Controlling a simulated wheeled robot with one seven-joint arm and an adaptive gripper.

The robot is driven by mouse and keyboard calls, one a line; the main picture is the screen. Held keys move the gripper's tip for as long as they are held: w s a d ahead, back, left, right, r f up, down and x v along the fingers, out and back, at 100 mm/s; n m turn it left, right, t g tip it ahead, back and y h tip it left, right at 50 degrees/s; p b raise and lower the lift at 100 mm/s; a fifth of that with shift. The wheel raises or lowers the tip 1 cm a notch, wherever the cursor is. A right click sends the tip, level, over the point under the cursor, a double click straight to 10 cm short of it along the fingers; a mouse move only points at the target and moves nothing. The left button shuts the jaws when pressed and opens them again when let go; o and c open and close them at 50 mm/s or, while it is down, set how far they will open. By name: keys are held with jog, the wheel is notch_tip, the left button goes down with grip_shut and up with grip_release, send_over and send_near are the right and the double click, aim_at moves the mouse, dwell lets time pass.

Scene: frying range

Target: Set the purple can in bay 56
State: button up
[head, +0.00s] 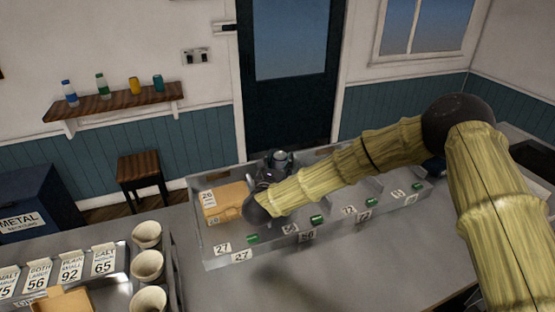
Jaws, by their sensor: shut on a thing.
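My gripper (272,172) is over the back of a clear-walled divided bin (228,257), near its left bays. It is shut on a small can-like thing (281,157) with a pale top; its colour is too dark to tell as purple. My arm hides much of the bin's middle. The front wall has number labels and green tags. A label at the middle (307,237) seems to read 56 or 86, too small to be sure. The leftmost bay labels read 27. The bay behind the middle label is partly hidden by my gripper and arm.
At front left are cups (148,268) and a labelled rack (70,268), one card also reading 56. A wall shelf (115,103) holds bottles and cans. The counter in front of the bin is clear.

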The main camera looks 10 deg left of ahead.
jog(key=shift+f, duration=0.15)
jog(key=o, duration=1.3)
jog(key=shift+r, duration=0.2)
jog(key=shift+s+f+b, duration=0.2)
jog(key=shift+s+b, duration=0.1)
jog(key=s+b, duration=0.2)
jog(key=s, duration=0.4)
jog(key=shift+b, duration=0.4)
jog(key=shift+s+a+r, duration=0.1)
jog(key=shift+s+r, duration=0.1)
jog(key=shift+s, duration=0.3)
